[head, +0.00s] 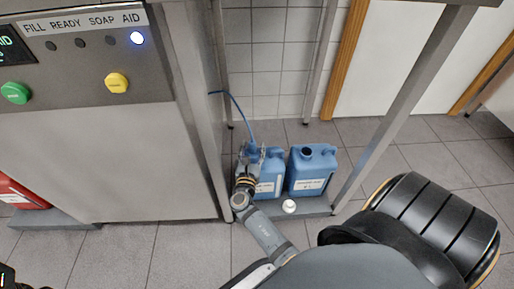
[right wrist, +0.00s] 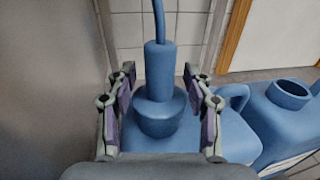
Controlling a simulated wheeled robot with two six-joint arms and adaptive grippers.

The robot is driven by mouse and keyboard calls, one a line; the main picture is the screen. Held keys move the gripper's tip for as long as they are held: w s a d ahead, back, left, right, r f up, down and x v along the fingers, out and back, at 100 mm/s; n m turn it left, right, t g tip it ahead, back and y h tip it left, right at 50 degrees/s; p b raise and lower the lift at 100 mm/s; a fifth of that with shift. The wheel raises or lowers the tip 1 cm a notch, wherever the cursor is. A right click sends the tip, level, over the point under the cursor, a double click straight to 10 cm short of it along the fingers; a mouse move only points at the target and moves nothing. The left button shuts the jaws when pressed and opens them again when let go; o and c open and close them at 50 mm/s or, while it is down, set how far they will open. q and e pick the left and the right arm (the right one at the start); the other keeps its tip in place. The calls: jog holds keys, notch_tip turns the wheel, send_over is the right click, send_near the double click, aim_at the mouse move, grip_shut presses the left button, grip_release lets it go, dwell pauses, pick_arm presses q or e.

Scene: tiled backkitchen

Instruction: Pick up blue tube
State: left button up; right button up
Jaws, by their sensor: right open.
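The blue tube (head: 234,108) comes from the machine's side and runs down to the left blue canister (head: 268,186) in the head view. In the right wrist view the tube (right wrist: 158,22) enters a blue cylindrical fitting (right wrist: 160,72) with a wider collar, upright on the canister's top. My right gripper (right wrist: 160,103) is open, with one finger on each side of the fitting. I cannot tell whether either finger touches it. In the head view my right gripper (head: 251,155) partly hides the fitting and canister top.
A second blue canister (head: 311,170) with an open neck stands close on the right. A white cap (head: 289,206) lies in front, on the low shelf. Metal table legs (head: 405,105) and the machine (head: 150,160) flank the canisters.

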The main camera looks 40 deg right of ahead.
jog(key=shift+r, duration=0.1)
jog(key=shift+c, duration=0.4)
grip_shut()
jog(key=shift+r, duration=0.1)
